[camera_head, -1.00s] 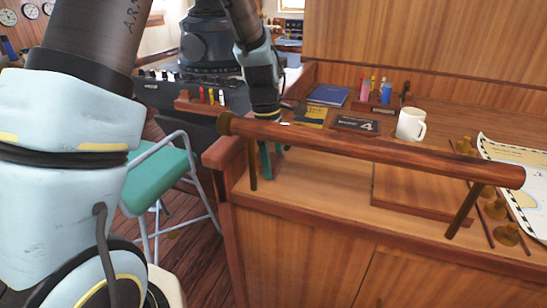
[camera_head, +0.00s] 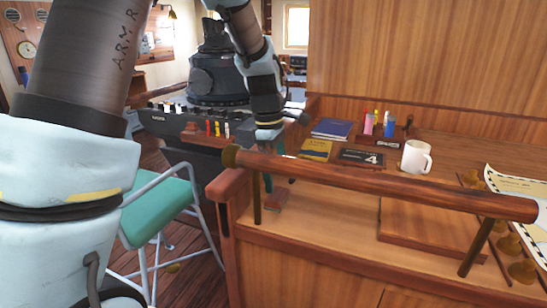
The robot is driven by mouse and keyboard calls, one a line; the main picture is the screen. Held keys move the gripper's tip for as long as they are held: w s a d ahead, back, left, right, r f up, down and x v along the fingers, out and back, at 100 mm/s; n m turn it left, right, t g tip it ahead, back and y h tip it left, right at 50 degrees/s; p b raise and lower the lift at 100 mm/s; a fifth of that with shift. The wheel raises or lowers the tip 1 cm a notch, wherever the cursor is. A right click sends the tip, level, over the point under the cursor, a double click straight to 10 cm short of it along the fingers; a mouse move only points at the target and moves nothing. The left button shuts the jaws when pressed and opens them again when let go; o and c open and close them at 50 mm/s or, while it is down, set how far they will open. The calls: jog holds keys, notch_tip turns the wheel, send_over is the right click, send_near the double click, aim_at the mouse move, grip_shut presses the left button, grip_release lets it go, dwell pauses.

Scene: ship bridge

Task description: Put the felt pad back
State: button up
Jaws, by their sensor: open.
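My gripper (camera_head: 268,182) points down over the left end of the wooden counter (camera_head: 340,215), behind the wooden rail (camera_head: 380,182). A small reddish-brown block (camera_head: 277,200) lies on the counter just below the fingers, close to the rail's left post. I cannot tell whether this block is the felt pad. I cannot make out a felt pad for certain elsewhere.
A white mug (camera_head: 416,157), a pen holder (camera_head: 379,138), a blue book (camera_head: 331,128) and a yellow booklet (camera_head: 316,149) stand or lie behind the rail. A chart (camera_head: 520,205) lies at right. A green-seated chair (camera_head: 158,212) stands left of the counter.

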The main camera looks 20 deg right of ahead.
notch_tip(320, 180, up, 6)
jog(key=shift+w+a+r+b, duration=0.2)
jog(key=shift+w+a+b, duration=0.1)
jog(key=shift+b, duration=0.05)
